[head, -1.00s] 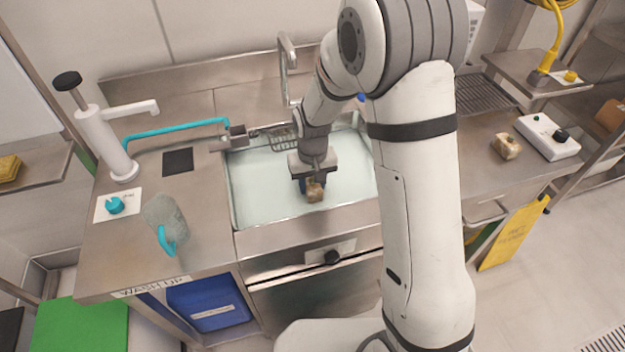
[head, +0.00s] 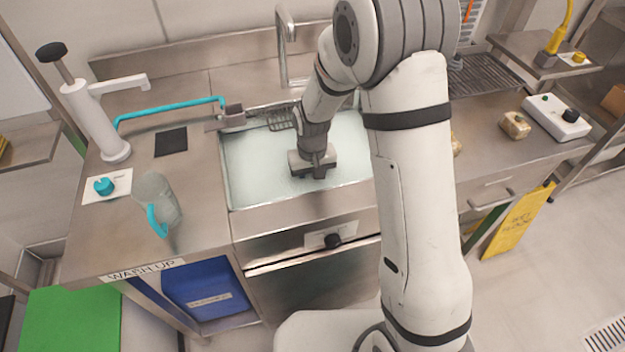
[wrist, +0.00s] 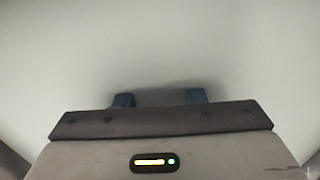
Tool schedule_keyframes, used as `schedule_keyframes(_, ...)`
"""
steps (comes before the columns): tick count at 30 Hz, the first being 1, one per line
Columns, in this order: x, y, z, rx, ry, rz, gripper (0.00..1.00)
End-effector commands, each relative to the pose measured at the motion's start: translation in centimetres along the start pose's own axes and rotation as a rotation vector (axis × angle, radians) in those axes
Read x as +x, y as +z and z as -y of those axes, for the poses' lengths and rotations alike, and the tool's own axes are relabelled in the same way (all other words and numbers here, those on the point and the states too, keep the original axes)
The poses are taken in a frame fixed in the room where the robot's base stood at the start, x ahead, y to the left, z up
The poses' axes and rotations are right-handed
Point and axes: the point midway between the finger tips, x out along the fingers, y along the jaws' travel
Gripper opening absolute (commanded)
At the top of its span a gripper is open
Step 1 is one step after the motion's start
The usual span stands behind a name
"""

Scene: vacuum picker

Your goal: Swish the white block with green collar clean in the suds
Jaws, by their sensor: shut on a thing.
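My gripper (head: 313,172) points down into the sink of pale suds (head: 255,180), near the front of the basin. Its fingers are sunk in the liquid in the head view. In the wrist view the two dark blue fingers of the gripper (wrist: 160,99) stand apart with cloudy liquid around them. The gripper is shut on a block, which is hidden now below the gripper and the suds. Its white body and green collar do not show.
The steel sink rim (head: 285,200) surrounds the gripper. A grey jug with a blue handle (head: 158,197) and a white pump dispenser (head: 95,120) stand left. The tall tap (head: 283,50) rises behind. A brownish block (head: 515,125) and a white control box (head: 557,118) are at right.

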Motion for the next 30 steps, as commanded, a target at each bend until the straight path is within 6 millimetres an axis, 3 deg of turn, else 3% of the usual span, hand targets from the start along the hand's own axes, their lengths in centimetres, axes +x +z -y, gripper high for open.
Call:
schedule_keyframes(7,0.0,0.0,-0.4,0.001,0.0,0.0,0.12)
schedule_keyframes(18,0.0,-0.1,-3.0,0.0,0.0,0.0,0.12)
schedule_keyframes(30,0.0,-0.1,-2.1,-0.005,0.0,0.0,0.12)
